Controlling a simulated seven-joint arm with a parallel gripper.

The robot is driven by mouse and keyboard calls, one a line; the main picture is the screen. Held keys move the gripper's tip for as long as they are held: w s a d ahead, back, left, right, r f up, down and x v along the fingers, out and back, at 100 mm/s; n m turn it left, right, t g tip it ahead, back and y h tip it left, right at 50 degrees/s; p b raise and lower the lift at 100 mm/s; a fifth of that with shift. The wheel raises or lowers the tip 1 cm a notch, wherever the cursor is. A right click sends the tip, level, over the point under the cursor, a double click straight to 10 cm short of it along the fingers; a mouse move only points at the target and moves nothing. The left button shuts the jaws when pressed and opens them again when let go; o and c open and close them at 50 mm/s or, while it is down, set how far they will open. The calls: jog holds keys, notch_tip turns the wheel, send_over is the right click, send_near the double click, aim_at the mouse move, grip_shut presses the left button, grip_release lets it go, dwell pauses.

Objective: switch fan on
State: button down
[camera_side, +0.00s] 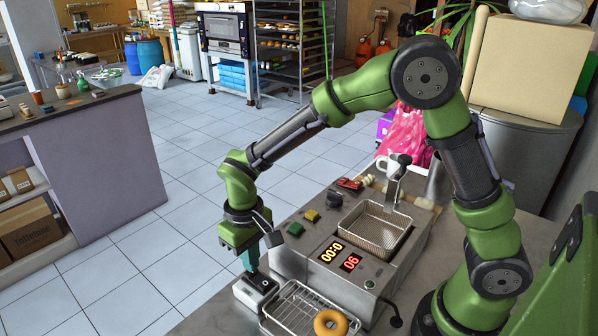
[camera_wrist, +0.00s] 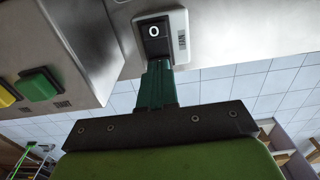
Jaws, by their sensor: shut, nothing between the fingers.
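The fan switch (camera_wrist: 154,31) is a black rocker in a pale metal box, with a white "O" on its face in the wrist view. In the side view its box (camera_side: 243,294) stands at the front left corner of the fryer. My gripper (camera_side: 250,264) is shut and empty, pointing down over the box. In the wrist view the green fingers (camera_wrist: 158,66) end at the rocker's lower edge. I cannot tell whether they touch it. They hide its lower part.
The fryer (camera_side: 311,259) has a green button (camera_side: 295,229), a yellow button (camera_side: 312,215), a black knob (camera_side: 334,198), lit displays and a wire basket (camera_side: 375,232). A wire rack (camera_side: 285,310) with a doughnut (camera_side: 331,322) sits close right of the switch box. Open floor lies to the left.

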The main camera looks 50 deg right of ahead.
jog(key=shift+f, duration=0.85)
jog(key=shift+r, duration=3.6)
jog(key=shift+f, duration=0.2)
jog(key=s+d+r+m+t+y, duration=0.2)
jog(key=s+d+r+m+t, duration=0.2)
jog(key=s+d+r+t, duration=0.3)
jog(key=s+d+r, duration=0.5)
jog(key=s, duration=0.2)
jog(key=shift+s+r, duration=0.3)
jog(key=shift+s, duration=0.1)
